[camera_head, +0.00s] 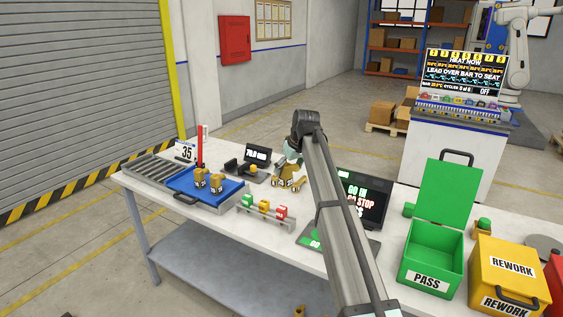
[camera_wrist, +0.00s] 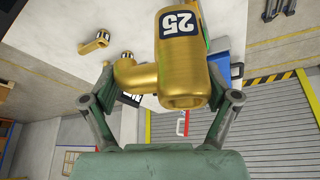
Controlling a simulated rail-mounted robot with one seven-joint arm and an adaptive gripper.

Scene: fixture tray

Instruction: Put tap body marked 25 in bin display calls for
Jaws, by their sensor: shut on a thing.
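The brass tap body marked 25 (camera_wrist: 180,60) fills the middle of the wrist view, its label upside down there. My gripper (camera_wrist: 166,88) is shut on it, with one finger on each side. In the head view my gripper (camera_head: 293,157) holds the brass tap body (camera_head: 289,175) above the table, behind the coloured blocks. A dark display (camera_head: 372,192) stands behind my arm, which hides part of its text; "GO" and "STOP" show. The green PASS bin (camera_head: 428,262) has its lid up. The yellow REWORK bin (camera_head: 510,268) is to its right.
Two brass tap bodies (camera_head: 208,179) stand on the blue tray (camera_head: 184,188) at left. A rail with green, yellow and red blocks (camera_head: 264,207) lies in front. A small display (camera_head: 258,155) stands behind. A red bin (camera_head: 555,278) is cut off at right.

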